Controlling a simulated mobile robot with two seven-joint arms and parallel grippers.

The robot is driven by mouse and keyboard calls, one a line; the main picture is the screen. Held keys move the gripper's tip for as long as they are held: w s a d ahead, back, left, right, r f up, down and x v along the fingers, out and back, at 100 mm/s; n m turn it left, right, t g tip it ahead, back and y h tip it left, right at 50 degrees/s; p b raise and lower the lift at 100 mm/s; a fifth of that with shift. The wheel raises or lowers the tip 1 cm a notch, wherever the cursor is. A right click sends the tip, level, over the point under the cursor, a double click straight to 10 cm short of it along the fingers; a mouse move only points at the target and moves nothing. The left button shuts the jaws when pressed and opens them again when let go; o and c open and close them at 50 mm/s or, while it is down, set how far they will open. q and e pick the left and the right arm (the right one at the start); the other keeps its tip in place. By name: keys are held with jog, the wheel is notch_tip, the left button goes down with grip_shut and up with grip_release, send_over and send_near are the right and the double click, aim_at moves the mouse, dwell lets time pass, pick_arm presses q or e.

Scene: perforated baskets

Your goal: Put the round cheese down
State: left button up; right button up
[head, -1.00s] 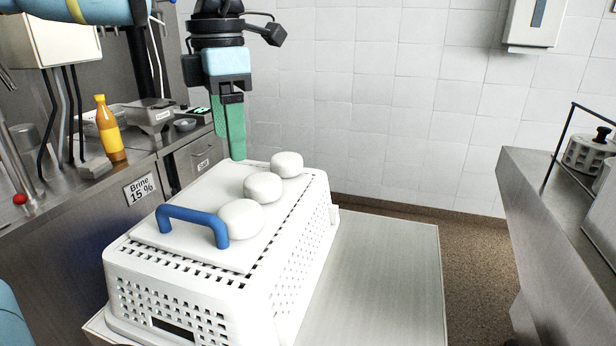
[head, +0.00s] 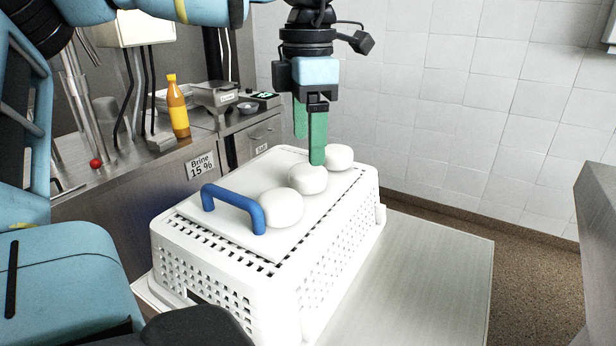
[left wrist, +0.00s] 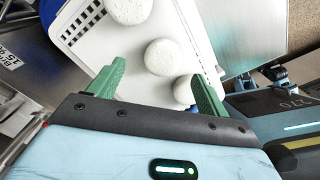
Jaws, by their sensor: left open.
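Three round white cheeses sit in a row on a white board with a blue handle (head: 232,205), which lies on top of a white perforated basket (head: 240,285). They are the near cheese (head: 282,208), the middle cheese (head: 307,180) and the far cheese (head: 340,157). My left gripper (head: 309,148) points down with green fingers. One fingertip overlaps the view between the middle and far cheeses; contact cannot be told. In the left wrist view the gripper (left wrist: 158,88) is open, with one cheese (left wrist: 184,91) showing between its fingers. My right gripper is not in view.
The basket stands on a pale flat surface (head: 430,270) with free room to its right. A steel counter on the left holds an orange bottle (head: 177,107), a scale (head: 217,95) and a small bowl (head: 248,107). A tiled wall is behind.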

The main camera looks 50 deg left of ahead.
aim_at(308, 169)
pick_arm(q)
jog(key=f, duration=0.5)
jog(key=shift+s+d, duration=0.2)
jog(key=c, duration=1.2)
notch_tip(308, 169, up, 10)
